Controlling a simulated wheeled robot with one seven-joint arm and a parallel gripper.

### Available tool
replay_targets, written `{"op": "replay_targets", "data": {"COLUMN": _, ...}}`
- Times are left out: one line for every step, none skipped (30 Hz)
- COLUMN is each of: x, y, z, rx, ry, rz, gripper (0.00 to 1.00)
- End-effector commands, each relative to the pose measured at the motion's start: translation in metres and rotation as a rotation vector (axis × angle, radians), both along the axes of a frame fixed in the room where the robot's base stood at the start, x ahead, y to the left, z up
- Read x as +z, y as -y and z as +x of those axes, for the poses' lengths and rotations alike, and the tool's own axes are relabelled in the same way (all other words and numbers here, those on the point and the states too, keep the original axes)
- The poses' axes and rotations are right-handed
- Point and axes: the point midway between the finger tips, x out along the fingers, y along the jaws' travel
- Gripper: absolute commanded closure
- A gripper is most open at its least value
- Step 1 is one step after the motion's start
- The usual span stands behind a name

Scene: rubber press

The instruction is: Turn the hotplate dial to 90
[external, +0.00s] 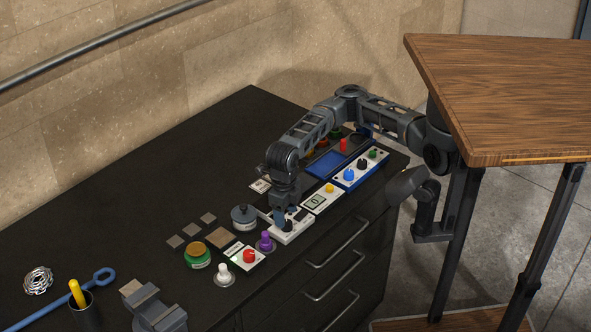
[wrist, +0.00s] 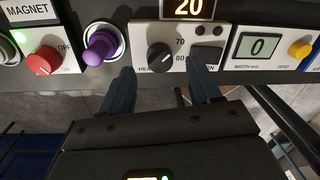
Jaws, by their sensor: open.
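The hotplate dial (wrist: 160,57) is a black knob with a white pointer mark on a white panel (wrist: 142,38). The numbers 70 and 80 show to its right, and its lower label is partly hidden. A lit display (wrist: 188,8) above it reads 20. My gripper (wrist: 162,88) is open, with its two dark fingers apart at the panel's lower edge, one on each side of the dial in the picture. I cannot tell if they touch anything. In the external view, my gripper (external: 283,212) points down over the white hotplate unit (external: 291,234), hiding the dial.
A purple knob (wrist: 101,44) and a red magnet knob (wrist: 43,61) are left of the dial. Further right is a width gauge (wrist: 258,46) reading 0 with a yellow button (wrist: 300,48). A blue unit (external: 360,170) stands beyond.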

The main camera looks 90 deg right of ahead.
Motion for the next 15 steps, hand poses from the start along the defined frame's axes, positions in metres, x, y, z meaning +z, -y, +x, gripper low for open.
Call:
{"op": "replay_targets", "data": {"x": -0.008, "y": 0.000, "z": -0.001, "rx": 0.000, "ry": -0.001, "rz": 0.001, "gripper": 0.38}}
{"op": "replay_targets", "data": {"x": -0.012, "y": 0.000, "z": -0.001, "rx": 0.000, "ry": -0.002, "rz": 0.001, "gripper": 0.38}}
{"op": "replay_targets", "data": {"x": -0.017, "y": 0.000, "z": -0.001, "rx": 0.000, "ry": -0.001, "rz": 0.002, "gripper": 0.38}}
{"op": "replay_targets", "data": {"x": -0.020, "y": 0.000, "z": -0.001, "rx": 0.000, "ry": 0.000, "rz": 0.001, "gripper": 0.38}}
{"op": "replay_targets", "data": {"x": -0.023, "y": 0.001, "z": -0.001, "rx": 0.000, "ry": 0.000, "rz": 0.001, "gripper": 0.38}}
{"op": "replay_targets", "data": {"x": -0.027, "y": 0.001, "z": -0.001, "rx": 0.000, "ry": 0.000, "rz": 0.001, "gripper": 0.38}}
{"op": "replay_targets", "data": {"x": -0.029, "y": 0.001, "z": -0.001, "rx": 0.000, "ry": 0.000, "rz": 0.001, "gripper": 0.38}}
{"op": "replay_targets", "data": {"x": -0.030, "y": 0.001, "z": -0.001, "rx": 0.000, "ry": 0.000, "rz": 0.001, "gripper": 0.38}}
{"op": "replay_targets", "data": {"x": -0.032, "y": 0.001, "z": -0.001, "rx": 0.000, "ry": 0.001, "rz": 0.001, "gripper": 0.38}}
{"op": "replay_targets", "data": {"x": -0.033, "y": 0.001, "z": -0.001, "rx": 0.000, "ry": 0.001, "rz": 0.001, "gripper": 0.38}}
{"op": "replay_targets", "data": {"x": -0.033, "y": 0.001, "z": -0.001, "rx": 0.000, "ry": 0.001, "rz": 0.001, "gripper": 0.38}}
{"op": "replay_targets", "data": {"x": -0.034, "y": 0.001, "z": -0.001, "rx": 0.000, "ry": 0.002, "rz": 0.001, "gripper": 0.38}}
{"op": "replay_targets", "data": {"x": -0.034, "y": 0.001, "z": -0.001, "rx": 0.000, "ry": 0.002, "rz": 0.001, "gripper": 0.38}}
{"op": "replay_targets", "data": {"x": -0.034, "y": 0.001, "z": -0.001, "rx": 0.000, "ry": 0.002, "rz": 0.001, "gripper": 0.38}}
{"op": "replay_targets", "data": {"x": -0.034, "y": 0.001, "z": -0.001, "rx": 0.000, "ry": 0.002, "rz": 0.001, "gripper": 0.38}}
